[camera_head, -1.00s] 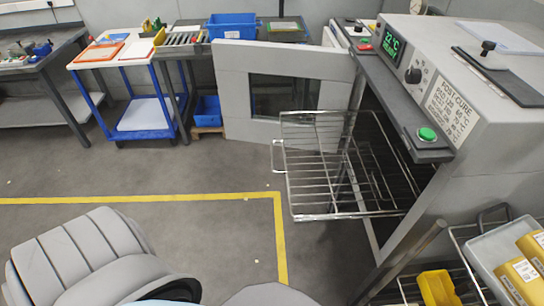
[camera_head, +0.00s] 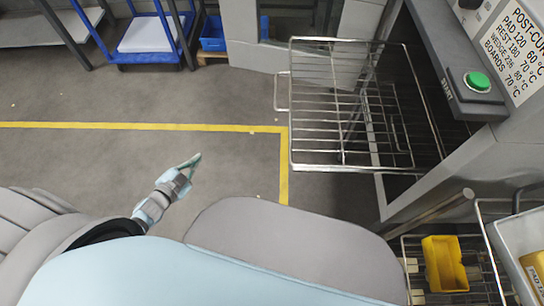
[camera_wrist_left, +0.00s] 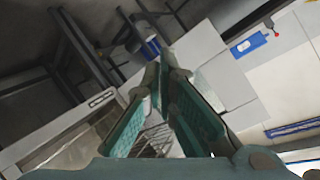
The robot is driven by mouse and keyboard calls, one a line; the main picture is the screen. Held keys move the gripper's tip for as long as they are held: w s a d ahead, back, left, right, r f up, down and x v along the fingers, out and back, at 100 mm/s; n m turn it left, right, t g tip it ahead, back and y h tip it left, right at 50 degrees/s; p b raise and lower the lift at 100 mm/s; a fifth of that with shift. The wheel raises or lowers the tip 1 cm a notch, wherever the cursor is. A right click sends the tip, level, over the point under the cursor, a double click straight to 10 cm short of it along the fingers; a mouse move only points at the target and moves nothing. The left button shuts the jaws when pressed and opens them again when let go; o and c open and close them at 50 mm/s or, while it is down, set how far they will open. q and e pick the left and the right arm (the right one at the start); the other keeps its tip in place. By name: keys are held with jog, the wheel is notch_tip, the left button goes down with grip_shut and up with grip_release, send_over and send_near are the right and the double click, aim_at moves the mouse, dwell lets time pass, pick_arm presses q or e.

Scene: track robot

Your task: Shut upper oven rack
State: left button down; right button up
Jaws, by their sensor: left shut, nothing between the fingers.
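The upper oven rack (camera_head: 345,168), a silver wire shelf, sticks out to the left from the open oven (camera_head: 432,75) in the head view. Its loop handle (camera_head: 278,92) is at its left end. My left gripper (camera_head: 195,160) is shut and empty over the floor, left of the rack and clearly apart from it. In the left wrist view the gripper's teal-padded fingers (camera_wrist_left: 172,65) come together, and some wire bars (camera_wrist_left: 155,140) show behind them. I cannot tell which rack those bars belong to. My right gripper is not in view.
The oven door (camera_head: 242,30) stands open behind the rack. A control ledge with a green button (camera_head: 477,81) overhangs at the right. A yellow bin (camera_head: 442,265) sits on a lower wire shelf. Open floor with a yellow line (camera_head: 160,126) lies left of the rack.

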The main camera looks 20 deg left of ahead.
pick_arm(q)
jog(key=w+d+r+m+t+h+b, duration=0.25)
jog(key=w+d+r+m+h, duration=0.2)
jog(key=r+m+h, duration=0.35)
jog(key=s+d+r+m+g+h+b, duration=0.2)
jog(key=s+d+r+m+g+h, duration=0.3)
jog(key=m, duration=0.3)
jog(key=s+d+r+m+g+h+b, duration=0.2)
jog(key=d+r+m+g+h, duration=0.15)
jog(key=r+m+g, duration=0.35)
jog(key=w+d+f+m+p, duration=0.1)
jog(key=w+d+p, duration=0.1)
jog(key=d, duration=1.1)
jog(key=shift+w+d, duration=0.4)
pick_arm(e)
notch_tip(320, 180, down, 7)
pick_arm(q)
jog(key=shift+t, duration=0.25)
